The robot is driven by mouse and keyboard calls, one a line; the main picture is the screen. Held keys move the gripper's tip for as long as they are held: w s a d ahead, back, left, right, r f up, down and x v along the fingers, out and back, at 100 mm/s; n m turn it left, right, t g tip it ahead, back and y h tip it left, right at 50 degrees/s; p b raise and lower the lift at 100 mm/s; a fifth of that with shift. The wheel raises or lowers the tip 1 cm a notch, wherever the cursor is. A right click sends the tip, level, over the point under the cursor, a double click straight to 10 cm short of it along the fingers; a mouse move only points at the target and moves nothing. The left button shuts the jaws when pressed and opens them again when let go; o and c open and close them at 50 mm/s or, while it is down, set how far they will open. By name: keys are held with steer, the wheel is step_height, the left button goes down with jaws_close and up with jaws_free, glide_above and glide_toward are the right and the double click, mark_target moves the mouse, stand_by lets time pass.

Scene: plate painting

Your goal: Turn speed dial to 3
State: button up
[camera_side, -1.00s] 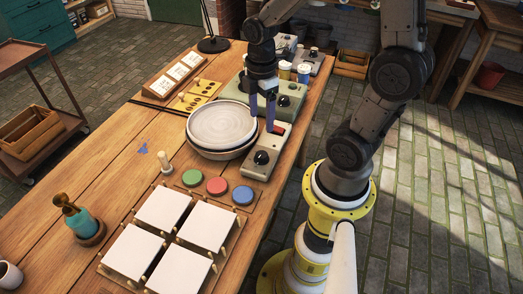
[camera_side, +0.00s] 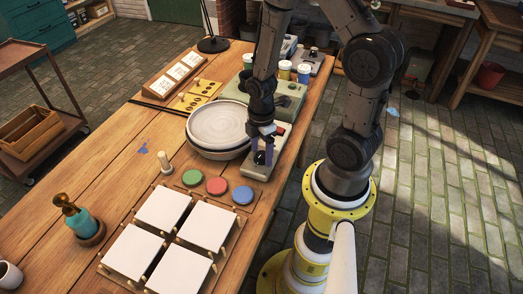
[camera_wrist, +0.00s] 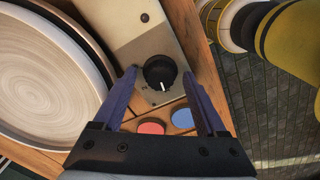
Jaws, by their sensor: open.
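The speed dial (camera_wrist: 160,73) is a round black knob with a white pointer line, on a pale control box (camera_wrist: 135,38). In the wrist view the pointer aims toward the bottom of the picture; the marks around it are too small to read. My gripper (camera_wrist: 162,72) is open, with one blue finger on each side of the dial. I cannot tell whether the fingers touch it. In the side view my gripper (camera_side: 264,158) points down over the box (camera_side: 256,174) and partly hides the dial.
The round plate (camera_side: 217,122) sits left of the control box. Green, red and blue discs (camera_side: 216,186) lie in front of it, with white square tiles (camera_side: 163,208) nearer. Paint cups (camera_side: 284,70) and other equipment stand behind. The table's right edge is close to the box.

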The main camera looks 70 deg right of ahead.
jaws_close()
stand_by(0.4)
steer(key=m, duration=0.5)
steer(key=shift+m, duration=0.4)
steer(key=m, duration=1.2)
steer(key=shift+m, duration=0.3)
steer(key=m, duration=0.5)
steer(key=shift+r+m, duration=0.1)
steer(key=shift+m, duration=0.3)
